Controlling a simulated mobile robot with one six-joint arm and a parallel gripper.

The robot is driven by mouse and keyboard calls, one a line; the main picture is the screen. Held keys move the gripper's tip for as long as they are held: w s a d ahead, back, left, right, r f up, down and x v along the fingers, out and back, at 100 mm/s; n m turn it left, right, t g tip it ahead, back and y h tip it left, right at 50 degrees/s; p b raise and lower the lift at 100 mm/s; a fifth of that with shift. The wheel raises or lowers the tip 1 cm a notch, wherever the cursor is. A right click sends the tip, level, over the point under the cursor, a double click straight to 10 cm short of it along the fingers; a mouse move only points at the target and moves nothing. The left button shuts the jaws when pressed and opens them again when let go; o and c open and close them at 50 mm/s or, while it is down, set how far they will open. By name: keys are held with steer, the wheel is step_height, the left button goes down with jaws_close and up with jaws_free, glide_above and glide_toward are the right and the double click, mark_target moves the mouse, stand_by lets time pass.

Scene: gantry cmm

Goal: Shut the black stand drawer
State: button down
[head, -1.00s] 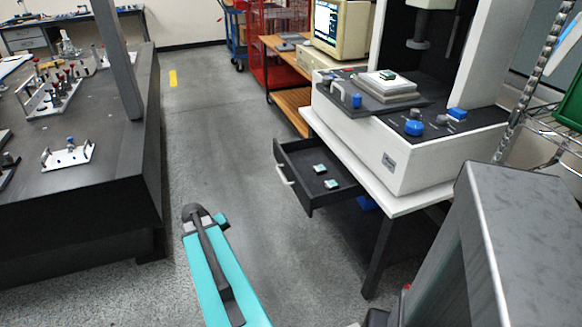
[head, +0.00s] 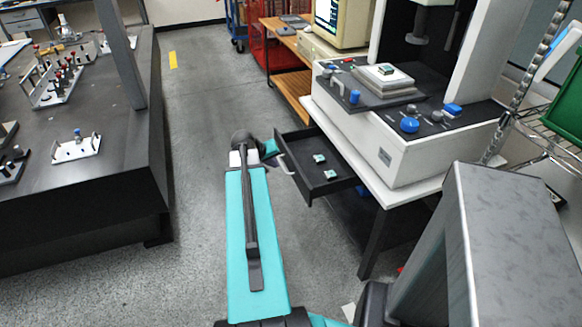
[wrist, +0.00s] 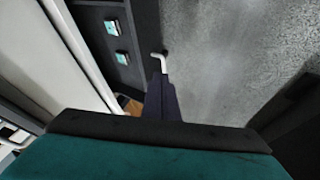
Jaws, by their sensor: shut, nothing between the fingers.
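The black stand drawer (head: 300,147) is pulled out from under the white-topped stand (head: 385,190) in the head view. Its pale handle (head: 287,164) is on the front panel facing left. In the wrist view the drawer front (wrist: 146,25) and handle (wrist: 159,58) show near the top centre. My gripper (head: 277,151) is just outside the drawer front, by the handle, partly hidden by my arm. In the wrist view my gripper (wrist: 158,76) is shut and empty, its tips close to the handle. I cannot tell whether they touch.
Two small teal-marked parts (head: 319,158) lie in the drawer. A white measuring machine (head: 400,150) stands on the stand. A dark table (head: 100,185) with fixtures is at the left. The grey floor (head: 200,110) between is clear. A wire shelf (head: 545,135) is at the right.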

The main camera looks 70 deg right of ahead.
steer(key=shift+f, duration=0.1)
steer(key=p, duration=0.3)
glide_toward(295, 170)
steer(key=shift+w+x, duration=0.25)
steer(key=shift+x, duration=1.6)
steer(key=shift+s, duration=0.4)
